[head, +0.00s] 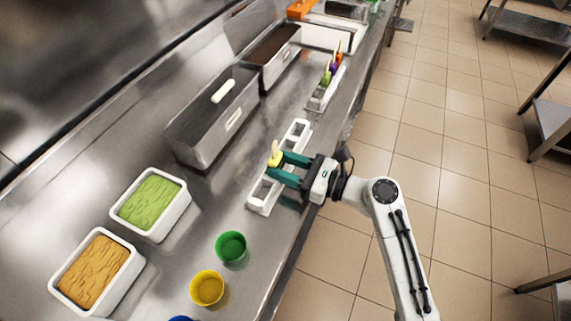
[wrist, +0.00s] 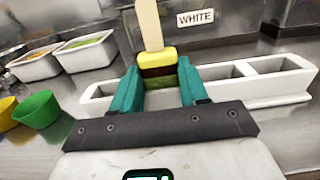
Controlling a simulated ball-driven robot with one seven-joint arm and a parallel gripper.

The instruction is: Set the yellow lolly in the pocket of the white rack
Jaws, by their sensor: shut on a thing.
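My gripper (head: 277,165) is shut on the yellow lolly (head: 275,158), its teal fingers on either side of it. In the wrist view the lolly (wrist: 158,62) is upright, stick up, with a yellow band over brown and green ones. The white rack (head: 266,201) is a long bar with open pockets on the steel counter. In the head view the lolly is over the rack's middle. In the wrist view the rack (wrist: 270,92) spans behind the fingers, with empty pockets to the right. The lolly's lower end is hidden, so I cannot tell whether it is inside a pocket.
A steel bin (head: 205,125) with a "WHITE" label (wrist: 195,18) stands behind the rack. Another rack (head: 318,101) holds several coloured lollies farther along. Green (head: 231,249) and yellow (head: 207,289) cups and two filled tubs (head: 150,203) are on the left. The counter edge is close to the rack.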

